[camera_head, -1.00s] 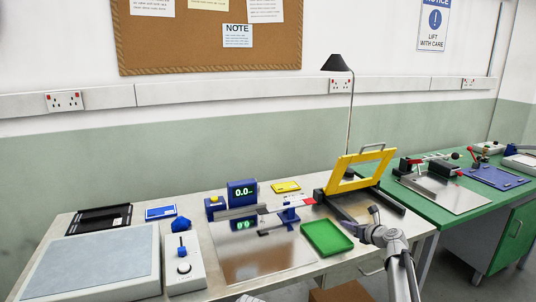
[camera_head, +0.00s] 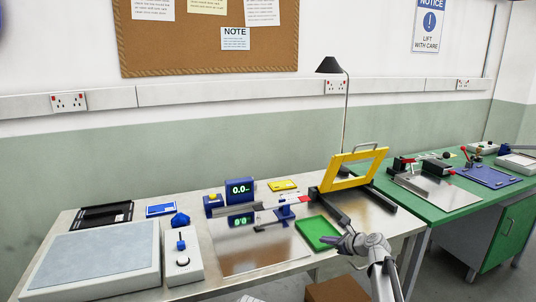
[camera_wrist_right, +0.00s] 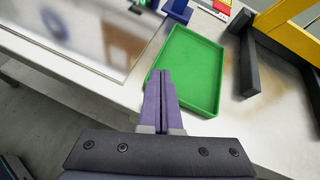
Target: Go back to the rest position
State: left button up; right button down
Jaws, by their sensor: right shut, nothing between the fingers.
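In the right wrist view the shut fingers (camera_wrist_right: 161,78) appear over the near edge of the green tray, which is empty. I cannot tell how high the fingers are above it. My left gripper is not in view.
A yellow frame (camera_head: 345,182) on dark rails stands behind the right gripper. A blue device with a display (camera_head: 239,189) stands left of the tray. A green bench (camera_head: 413,212) is to the right. A brown box (camera_head: 338,291) is below the table.

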jog(key=s+a+f+n+g+h+p, duration=0.1)
jog(key=s+a+f+n+g+p, duration=0.15)
jog(key=s+a+n, duration=0.5)
jog(key=s+a+f+n+g+p, duration=0.15)
jog(key=s+a+n+g, duration=0.25)
jog(key=s+a+n, duration=0.4)
jog(key=s+n+g+h+p, duration=0.2)
jog(key=s+n+g+h, duration=0.2)
jog(key=s+n, duration=1.1)
jog(key=s+h, duration=0.3)
jog(key=s, duration=0.4)
jog(key=shift+d+f, duration=0.35)
